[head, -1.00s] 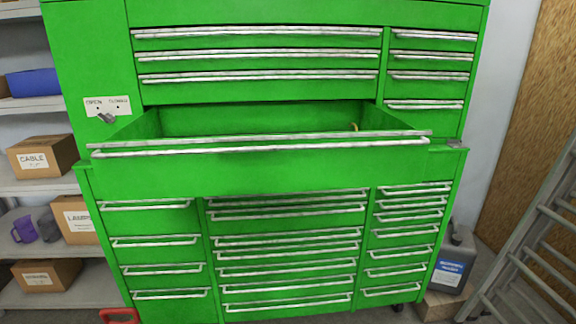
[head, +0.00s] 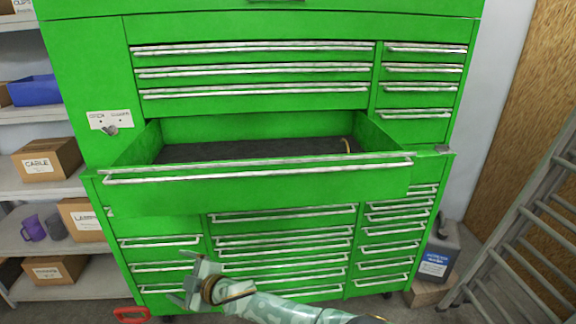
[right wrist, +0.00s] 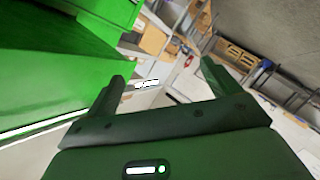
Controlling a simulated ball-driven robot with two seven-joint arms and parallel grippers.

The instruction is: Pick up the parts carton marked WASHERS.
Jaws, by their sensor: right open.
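I cannot read the word WASHERS on any carton. A brown carton (head: 68,270) on the lower left shelf has a label too small to read. Above it are a carton marked CABLE (head: 62,155) and one whose label seems to begin LAMP (head: 90,208). My right gripper (head: 184,278) is open and empty, low in front of the green cabinet and right of the lower carton. Its two fingers also show apart in the right wrist view (right wrist: 163,72). My left gripper is not in view.
A wide drawer (head: 260,185) of the green cabinet (head: 85,100) stands pulled out, with a dark floor and a small curved yellowish thing inside. Grey shelves (head: 60,188) are at left with a blue bin (head: 35,91) and a purple mug (head: 33,228). A ladder (head: 520,220) leans at right.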

